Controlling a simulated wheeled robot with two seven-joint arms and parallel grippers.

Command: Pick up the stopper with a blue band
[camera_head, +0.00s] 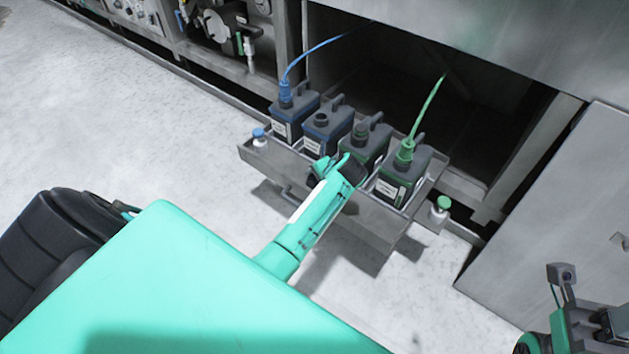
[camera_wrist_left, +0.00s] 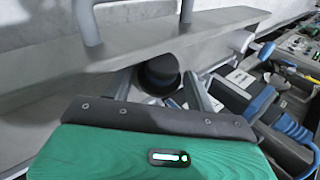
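A small white stopper with a blue top (camera_head: 260,137) sits at the left end of the metal tray (camera_head: 375,224) in the head view. Another with a green top (camera_head: 441,204) is at the right end. My left gripper (camera_head: 326,168) is over the tray's front edge, in front of the middle canisters and right of the blue-topped stopper, apart from it. My right gripper (camera_head: 562,274) is at the lower right, away from the tray.
The tray holds two blue-labelled canisters (camera_head: 325,131) and two green-labelled ones (camera_head: 404,176). A blue hose (camera_head: 301,60) and a green hose (camera_head: 427,106) run into the outer canisters. A dark machine opening is behind; a grey panel (camera_head: 560,220) stands right. Floor at left is clear.

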